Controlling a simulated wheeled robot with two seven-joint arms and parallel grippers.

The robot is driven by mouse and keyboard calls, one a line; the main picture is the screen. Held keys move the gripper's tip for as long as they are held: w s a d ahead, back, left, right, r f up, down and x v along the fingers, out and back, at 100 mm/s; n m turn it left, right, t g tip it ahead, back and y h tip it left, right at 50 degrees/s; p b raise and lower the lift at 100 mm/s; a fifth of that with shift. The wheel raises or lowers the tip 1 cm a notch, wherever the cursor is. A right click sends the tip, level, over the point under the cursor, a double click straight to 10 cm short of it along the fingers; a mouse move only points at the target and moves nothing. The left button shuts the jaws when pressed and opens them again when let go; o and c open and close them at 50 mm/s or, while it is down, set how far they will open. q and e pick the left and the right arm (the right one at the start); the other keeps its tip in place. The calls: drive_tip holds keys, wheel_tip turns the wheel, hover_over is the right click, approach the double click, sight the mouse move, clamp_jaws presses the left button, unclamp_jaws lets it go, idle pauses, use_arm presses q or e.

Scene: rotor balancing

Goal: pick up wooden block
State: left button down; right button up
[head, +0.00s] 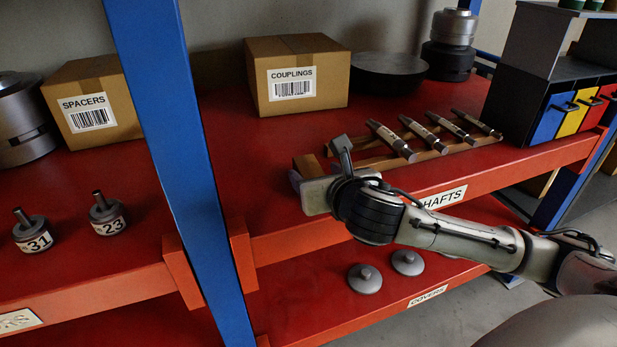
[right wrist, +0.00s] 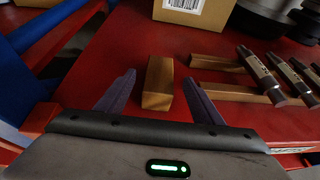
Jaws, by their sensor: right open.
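The wooden block (right wrist: 158,84) lies on the red shelf. In the right wrist view it sits between the two fingers of my right gripper (right wrist: 155,95), with a gap on each side. The right gripper is open and does not grip it. In the head view a small part of the block (head: 307,165) shows behind my right gripper (head: 312,178), which reaches over the shelf's front area. The rest of the block is hidden there by the gripper. My left gripper is not in view.
Wooden rails with several metal shafts (head: 391,139) lie just right of the block. A couplings box (head: 297,75) stands behind. A blue upright post (head: 165,130) is to the left. Two covers (head: 365,279) sit on the lower shelf. Red shelf surface between block and box is clear.

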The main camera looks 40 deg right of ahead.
sight(310, 168)
drive_tip(key=x, duration=0.5)
drive_tip(key=shift+w+b, duration=0.15)
drive_tip(key=shift+b, duration=0.2)
drive_tip(key=c, duration=1.2)
